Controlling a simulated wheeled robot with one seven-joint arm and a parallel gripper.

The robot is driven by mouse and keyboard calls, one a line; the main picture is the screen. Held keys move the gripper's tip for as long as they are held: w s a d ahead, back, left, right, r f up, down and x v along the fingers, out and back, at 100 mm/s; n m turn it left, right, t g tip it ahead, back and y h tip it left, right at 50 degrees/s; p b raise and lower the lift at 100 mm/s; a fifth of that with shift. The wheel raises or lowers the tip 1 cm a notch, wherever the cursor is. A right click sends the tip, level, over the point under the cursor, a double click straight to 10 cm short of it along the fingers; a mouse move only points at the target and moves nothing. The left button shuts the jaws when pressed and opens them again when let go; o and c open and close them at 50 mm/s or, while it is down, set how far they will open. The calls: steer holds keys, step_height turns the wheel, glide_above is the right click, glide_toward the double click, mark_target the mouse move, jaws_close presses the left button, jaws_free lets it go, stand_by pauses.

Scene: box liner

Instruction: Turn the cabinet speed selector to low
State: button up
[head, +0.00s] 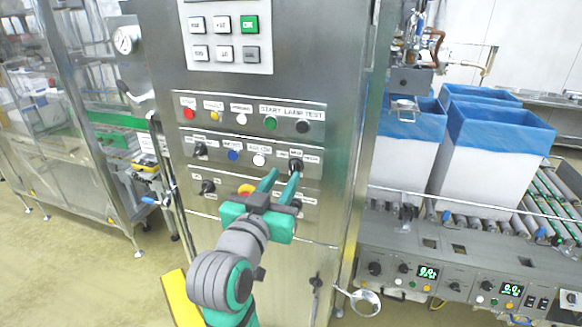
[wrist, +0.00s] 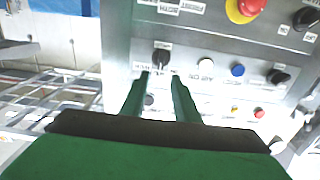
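A steel control cabinet (head: 300,235) fills the middle of the head view. On its middle panel, the right-hand black selector knob (head: 296,165) lies just beyond my fingertips; its label is too small to read. My gripper (head: 283,175) is open and empty, with its two green fingers pointing at the panel. In the wrist view, which shows the panel upside down, the same knob (wrist: 161,57) appears just past the gap between the fingertips (wrist: 160,77). A pale mark shows on the knob. I cannot tell whether the fingers touch it.
A red emergency stop on yellow (head: 246,189) sits left of my gripper, also in the wrist view (wrist: 244,8). Other black knobs (head: 199,149) and push buttons (head: 233,155) are close by. Blue-lined boxes (head: 487,150) stand on a roller conveyor at right.

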mark_target(292, 165)
steer(key=shift+x, duration=3)
steer(key=c, duration=0.7)
